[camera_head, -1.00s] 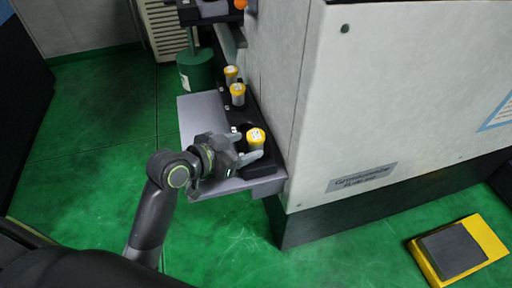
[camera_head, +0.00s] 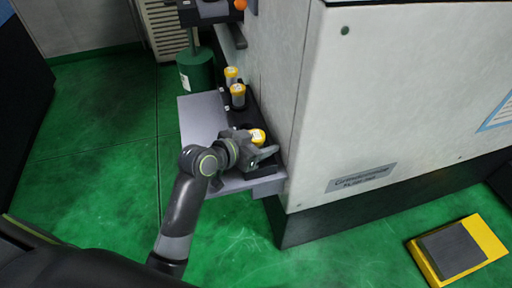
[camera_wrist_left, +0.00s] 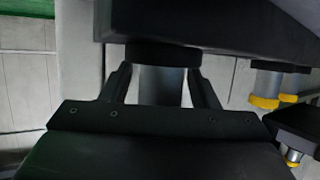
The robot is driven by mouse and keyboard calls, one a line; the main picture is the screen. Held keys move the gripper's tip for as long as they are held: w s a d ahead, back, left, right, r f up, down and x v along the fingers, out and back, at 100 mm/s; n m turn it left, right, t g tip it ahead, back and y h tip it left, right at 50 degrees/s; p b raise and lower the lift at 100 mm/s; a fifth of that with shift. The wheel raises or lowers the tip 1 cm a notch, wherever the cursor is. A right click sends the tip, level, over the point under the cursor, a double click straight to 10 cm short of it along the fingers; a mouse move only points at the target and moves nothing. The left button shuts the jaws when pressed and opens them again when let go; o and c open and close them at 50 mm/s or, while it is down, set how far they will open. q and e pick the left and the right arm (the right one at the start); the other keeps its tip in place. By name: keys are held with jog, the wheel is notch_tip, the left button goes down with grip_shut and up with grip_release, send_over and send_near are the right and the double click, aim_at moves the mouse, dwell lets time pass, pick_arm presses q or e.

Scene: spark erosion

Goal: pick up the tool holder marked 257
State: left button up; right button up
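The nearest tool holder (camera_head: 257,136), with a yellow top and a grey body, is at the front end of the black rack; I cannot read its number. My left gripper (camera_head: 262,153) is at this holder in the head view and partly covers it. In the left wrist view the grey cylinder of the holder (camera_wrist_left: 160,86) stands between the two fingers, with narrow gaps visible beside it. The fingers look open around it, not clamped. The yellow top is hidden there. My right gripper is in neither view.
Two more yellow-topped holders (camera_head: 238,91) (camera_head: 231,73) stand farther back in the rack. The rack lies on a grey shelf (camera_head: 200,115) against the white machine (camera_head: 400,90). A green cylinder (camera_head: 196,70) stands behind the shelf. A yellow pedal (camera_head: 487,240) is on the floor.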

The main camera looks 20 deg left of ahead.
pick_arm(q)
grip_shut()
jog(key=shift+r, duration=0.15)
